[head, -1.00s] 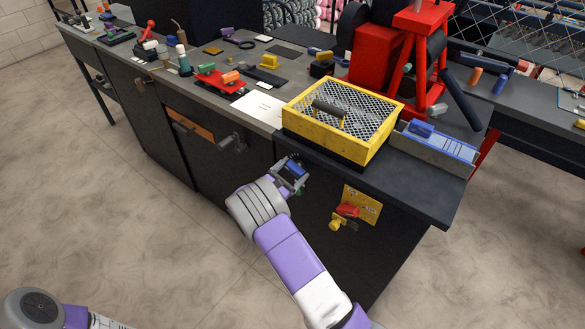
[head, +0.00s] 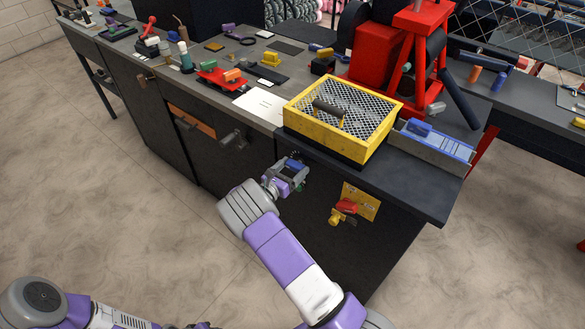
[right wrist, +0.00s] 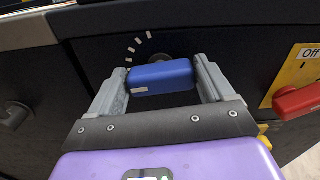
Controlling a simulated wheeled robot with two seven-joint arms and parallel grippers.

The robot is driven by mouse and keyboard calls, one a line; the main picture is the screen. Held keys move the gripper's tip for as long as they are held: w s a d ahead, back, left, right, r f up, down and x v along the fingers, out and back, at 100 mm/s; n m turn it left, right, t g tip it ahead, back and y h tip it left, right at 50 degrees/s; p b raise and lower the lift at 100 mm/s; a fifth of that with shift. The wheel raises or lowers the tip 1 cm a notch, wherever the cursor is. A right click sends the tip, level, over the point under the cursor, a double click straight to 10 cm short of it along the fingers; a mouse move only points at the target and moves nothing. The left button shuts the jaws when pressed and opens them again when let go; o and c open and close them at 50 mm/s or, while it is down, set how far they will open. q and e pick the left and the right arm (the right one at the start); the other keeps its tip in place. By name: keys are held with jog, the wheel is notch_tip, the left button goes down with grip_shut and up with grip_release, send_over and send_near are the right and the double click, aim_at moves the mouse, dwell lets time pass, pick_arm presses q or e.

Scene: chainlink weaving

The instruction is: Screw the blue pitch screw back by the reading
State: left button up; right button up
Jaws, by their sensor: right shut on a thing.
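The blue pitch screw (right wrist: 160,77) is a blue bar-shaped knob on the dark front panel of the bench. In the right wrist view it lies level between the fingers. My right gripper (right wrist: 163,80) is shut on it, with one finger at each end. White scale marks (right wrist: 138,47) curve on the panel above and left of the knob. In the head view my right gripper (head: 290,172) is at the bench front below the yellow tray, and the knob (head: 294,165) shows only partly. My left arm shows at the lower left; its gripper is not in view.
A yellow panel with a red switch (head: 346,207) marked "Off" is right of the knob. A yellow mesh-covered box (head: 300,121) stands on the bench above. A drawer handle (right wrist: 15,116) sticks out on the left. The floor before the bench is clear.

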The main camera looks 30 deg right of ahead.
jog(key=shift+f, duration=0.1)
jog(key=o, duration=0.9)
jog(key=v, duration=0.7)
jog(key=shift+s+a+p, duration=0.15)
jog(key=shift+a+p, duration=0.15)
jog(key=shift+p, duration=0.1)
